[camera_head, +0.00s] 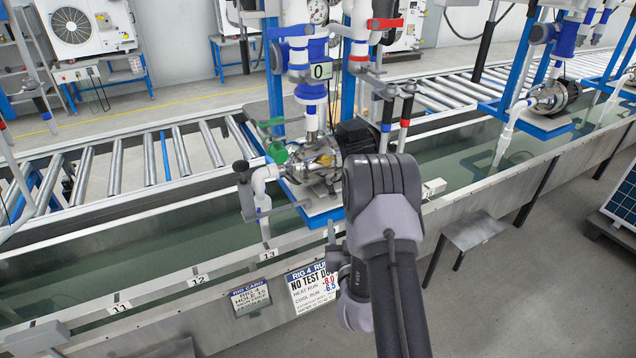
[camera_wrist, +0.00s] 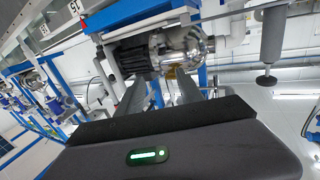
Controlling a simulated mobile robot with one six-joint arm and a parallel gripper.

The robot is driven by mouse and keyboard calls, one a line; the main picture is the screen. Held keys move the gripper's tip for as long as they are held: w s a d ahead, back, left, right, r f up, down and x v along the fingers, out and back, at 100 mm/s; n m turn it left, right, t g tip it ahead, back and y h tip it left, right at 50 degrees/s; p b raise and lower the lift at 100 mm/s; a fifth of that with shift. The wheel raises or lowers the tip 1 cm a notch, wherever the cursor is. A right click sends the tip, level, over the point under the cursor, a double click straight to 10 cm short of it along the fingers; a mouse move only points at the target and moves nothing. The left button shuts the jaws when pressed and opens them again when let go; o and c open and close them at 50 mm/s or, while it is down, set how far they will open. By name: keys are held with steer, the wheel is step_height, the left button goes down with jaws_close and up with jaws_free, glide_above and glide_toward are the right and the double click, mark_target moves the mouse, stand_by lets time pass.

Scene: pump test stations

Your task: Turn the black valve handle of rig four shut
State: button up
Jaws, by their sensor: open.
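Rig four's pump (camera_head: 312,160) has a shiny metal body and a dark motor; it also shows in the wrist view (camera_wrist: 185,45). A black handle-like part (camera_head: 243,170) is on the white pipe left of the pump; I cannot be sure that it is the valve handle. A green handle (camera_head: 272,122) and a red handle (camera_head: 386,23) are above. In the wrist view my gripper (camera_wrist: 162,88) is open, with empty space between its fingers, pointing toward the pump and apart from it. In the head view my arm hides it.
The water trough's front wall (camera_head: 215,295) carries a rig card (camera_head: 250,297) and a test notice (camera_head: 313,287). A roller conveyor (camera_head: 118,172) runs behind. A small grey stool (camera_head: 472,231) stands right of my arm. Floor further right is clear up to a dark panel (camera_head: 622,205).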

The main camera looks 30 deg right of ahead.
mark_target(332, 193)
steer(key=shift+n, duration=0.3)
steer(key=b+x, duration=0.1)
steer(key=x, duration=0.4)
steer(key=b+x, duration=0.1)
steer(key=x, duration=0.5)
steer(key=b+x, duration=0.1)
steer(key=x, duration=0.4)
steer(key=shift+w+a+f, duration=0.2)
steer(key=shift+w+f, duration=0.15)
steer(key=shift+w, duration=0.1)
jaws_close()
